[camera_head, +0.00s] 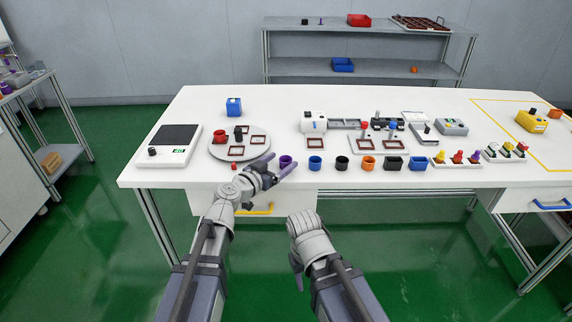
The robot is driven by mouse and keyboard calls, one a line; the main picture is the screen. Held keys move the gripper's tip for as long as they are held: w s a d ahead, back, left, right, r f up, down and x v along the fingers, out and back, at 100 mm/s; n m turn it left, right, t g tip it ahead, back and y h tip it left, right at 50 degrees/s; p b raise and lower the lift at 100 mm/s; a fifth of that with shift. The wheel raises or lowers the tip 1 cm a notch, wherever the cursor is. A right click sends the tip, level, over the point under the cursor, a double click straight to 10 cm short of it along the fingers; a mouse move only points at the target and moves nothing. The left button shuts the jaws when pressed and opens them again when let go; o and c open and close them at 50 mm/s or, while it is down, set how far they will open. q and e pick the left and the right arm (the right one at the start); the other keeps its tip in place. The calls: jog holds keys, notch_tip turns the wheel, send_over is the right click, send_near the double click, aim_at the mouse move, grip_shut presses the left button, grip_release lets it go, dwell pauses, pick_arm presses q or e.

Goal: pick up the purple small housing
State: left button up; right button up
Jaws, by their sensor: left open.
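The purple small housing (287,160) stands upright near the front edge of the white table, at the left end of a row of cups. My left gripper (283,163) is open, with its fingers pointing toward the housing from the lower left. The fingertips look very close to it, one to its left and one at its front right. I cannot tell whether they touch it. The front finger partly hides its lower part. My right gripper (297,273) hangs below the table's front edge, turned downward and mostly hidden by its own wrist.
Right of the housing stand a blue cup (315,163), a black cup (341,163) and an orange cup (368,163). A round grey turntable (226,152) with parts lies to the left, beyond it a scale (168,158). A conveyor (344,124) lies behind.

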aim_at(289, 159)
pick_arm(q)
jog(key=x, duration=0.2)
jog(key=b+x, duration=0.1)
jog(key=x, duration=0.2)
jog(key=shift+s+d, duration=0.1)
jog(key=shift+d, duration=0.2)
jog(key=shift+s, duration=0.1)
jog(key=shift+c, duration=0.4)
grip_shut()
notch_tip(289, 159, up, 10)
jog(key=p, duration=1)
